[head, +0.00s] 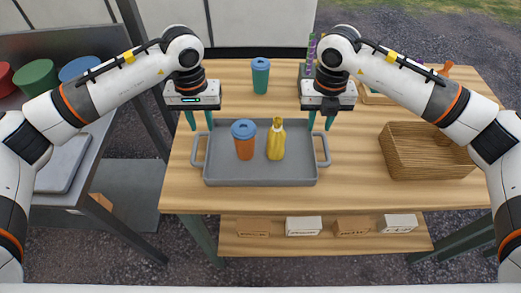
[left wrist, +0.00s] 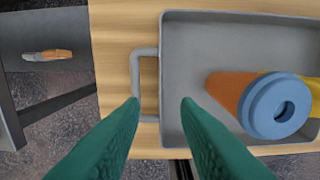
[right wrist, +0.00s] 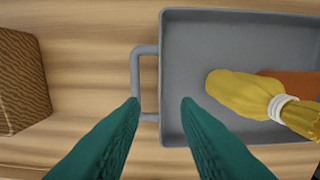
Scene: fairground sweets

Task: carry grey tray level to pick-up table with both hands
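The grey tray (head: 262,178) lies flat on the wooden table, with a loop handle at each short end. My right gripper (head: 320,128) is open above the right handle (right wrist: 137,85). The wrist views cannot settle the exact height.
A wicker basket (head: 425,152) stands on the table at the right. A grey counter (head: 70,45) with coloured round lids is at the left, across a gap. Small boxes (head: 304,226) sit on a lower shelf.

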